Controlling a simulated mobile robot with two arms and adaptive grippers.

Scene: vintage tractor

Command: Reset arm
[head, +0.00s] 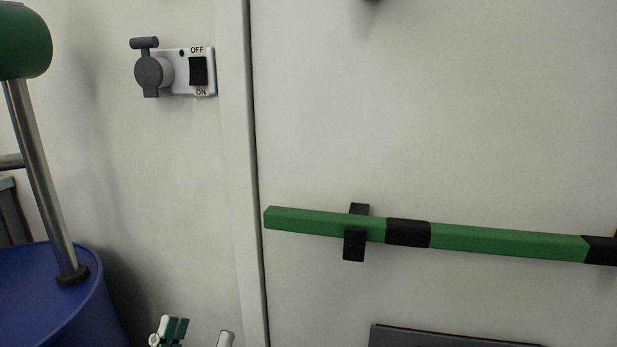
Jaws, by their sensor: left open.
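My left gripper (198,335) shows only at the bottom edge of the head view, left of the door seam. Its white and dark green finger parts stand apart, so it is open, and I see nothing between them. The rest of it and its arm are below the picture. It is well below the wall switch and lower than the green bar, touching neither. My right gripper is not in view.
A switch plate (179,71) marked OFF and ON, with a grey knob, is on the wall. A green push bar (490,239) crosses the white door (430,120). A blue barrel (45,300) with a metal pipe (42,175) stands at left.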

